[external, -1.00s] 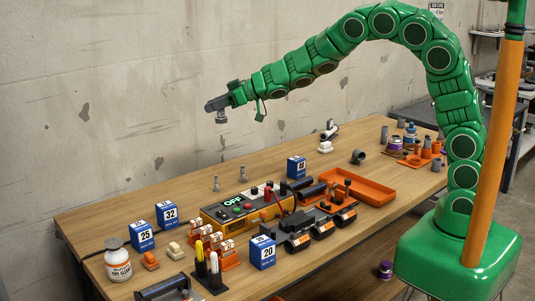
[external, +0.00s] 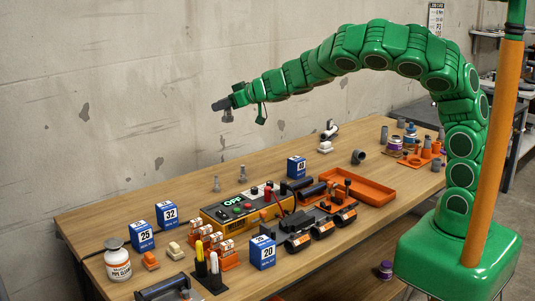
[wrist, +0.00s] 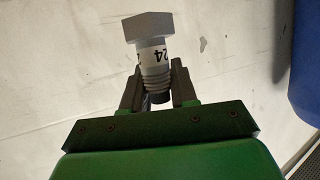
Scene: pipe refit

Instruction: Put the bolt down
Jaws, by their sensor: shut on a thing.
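My gripper (external: 222,106) is shut on a grey bolt (wrist: 154,62), high in the air above the back of the workbench and in front of the wall. In the wrist view the bolt sits between the two dark fingers (wrist: 158,88), with its hex head away from my wrist, its threaded part at the fingers and a white band marked "24" between. In the external view the bolt (external: 227,116) is small and hangs just below the fingertips. It touches nothing but the gripper.
Bare wood shows at the back left.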

